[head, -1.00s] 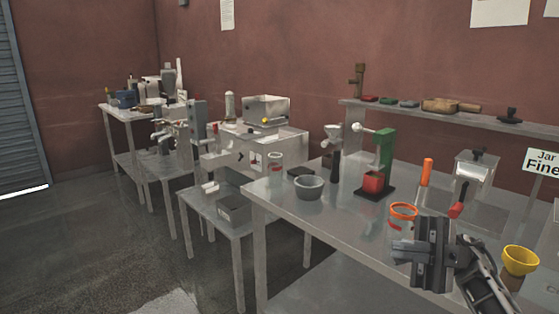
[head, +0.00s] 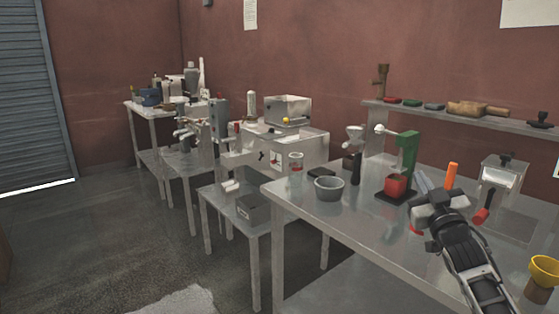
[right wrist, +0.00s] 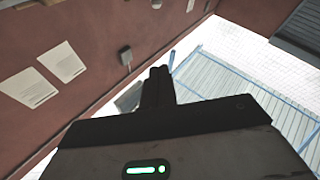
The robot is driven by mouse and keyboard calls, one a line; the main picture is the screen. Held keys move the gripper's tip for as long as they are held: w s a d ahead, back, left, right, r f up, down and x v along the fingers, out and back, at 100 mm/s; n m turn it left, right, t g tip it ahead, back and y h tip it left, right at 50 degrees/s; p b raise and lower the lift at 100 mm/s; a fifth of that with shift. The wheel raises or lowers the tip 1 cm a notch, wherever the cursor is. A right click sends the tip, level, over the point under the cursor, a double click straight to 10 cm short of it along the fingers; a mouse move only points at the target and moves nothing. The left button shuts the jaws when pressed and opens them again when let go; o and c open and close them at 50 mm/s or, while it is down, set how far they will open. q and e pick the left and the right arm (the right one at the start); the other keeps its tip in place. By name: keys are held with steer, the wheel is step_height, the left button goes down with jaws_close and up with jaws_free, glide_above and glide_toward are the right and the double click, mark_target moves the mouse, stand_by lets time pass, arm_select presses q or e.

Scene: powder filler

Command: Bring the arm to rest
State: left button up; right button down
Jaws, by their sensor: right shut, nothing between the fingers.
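My right gripper (head: 428,187) is over the right part of the metal table (head: 335,234), in front of the green press in the head view. Its fingers are together and hold nothing. In the right wrist view the closed fingers (right wrist: 158,85) point toward the wall and shutter. My right arm comes up from the lower right. My left gripper is not in the frames. The orange-rimmed jar is mostly hidden behind my right gripper.
The green press (head: 405,160), a grey bowl (head: 328,190), a clear jar (head: 295,170), an orange-handled tool (head: 451,176) and a yellow funnel (head: 545,270) stand on the table. A shelf (head: 450,120) runs behind. Open floor lies at the left.

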step_height(320, 180, down, 9)
steer(key=d+m+g+h, duration=0.1)
steer(key=d+g+h, duration=0.2)
steer(key=g, duration=0.2)
steer(key=s+a+f+g+y, duration=0.1)
steer(key=s+a+f, duration=0.45)
steer(key=f, duration=0.25)
steer(key=s+a+f+g+y, duration=0.1)
steer(key=s+a+f+y, duration=0.1)
steer(key=s+a+f, duration=0.35)
steer(key=s+a+f+g, duration=0.1)
steer(key=s+a+f, duration=0.2)
steer(key=s, duration=0.6)
steer(key=s+a+f+g+y, duration=0.1)
steer(key=s+a+f+g, duration=0.1)
steer(key=s+f, duration=0.4)
steer(key=s+a+f+g, duration=0.1)
steer(key=s+a+f, duration=0.2)
steer(key=s, duration=0.8)
steer(key=shift+s+a+f+g+y, duration=0.3)
steer(key=shift+s+f+g+y, duration=0.1)
steer(key=shift+f, duration=0.45)
